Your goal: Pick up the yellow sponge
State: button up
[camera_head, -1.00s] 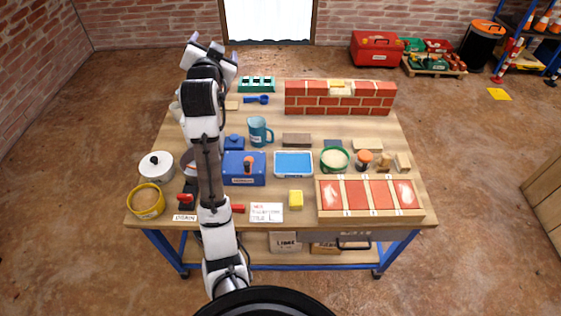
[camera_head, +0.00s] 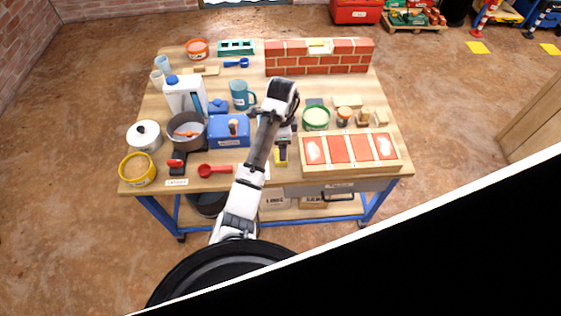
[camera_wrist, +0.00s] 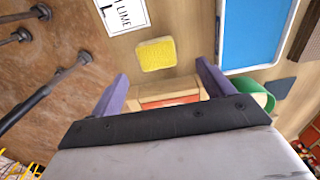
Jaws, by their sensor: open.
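The yellow sponge (camera_head: 281,157) lies near the front edge of the workbench, left of the brick panel; part of it is hidden by my arm in the head view. In the wrist view the sponge (camera_wrist: 156,54) lies flat on the wood, fully visible between the lines of my two purple fingers and beyond their tips. My gripper (camera_wrist: 161,70) is open and empty, apart from the sponge.
A blue tray (camera_wrist: 256,30) and a white label card (camera_wrist: 124,12) lie close by in the wrist view. A blue box (camera_head: 229,141) and red scoop (camera_head: 214,170) are to the left.

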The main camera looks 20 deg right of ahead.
jog(key=shift+s+a+f+p, duration=0.1)
jog(key=shift+f+p, duration=0.35)
jog(key=shift+f, duration=1.3)
jog(key=shift+s+a+f+p, duration=0.1)
jog(key=shift+f+p, duration=0.35)
jog(key=shift+f, duration=1.25)
jog(key=shift+c, duration=0.4)
jog(key=c, duration=1)
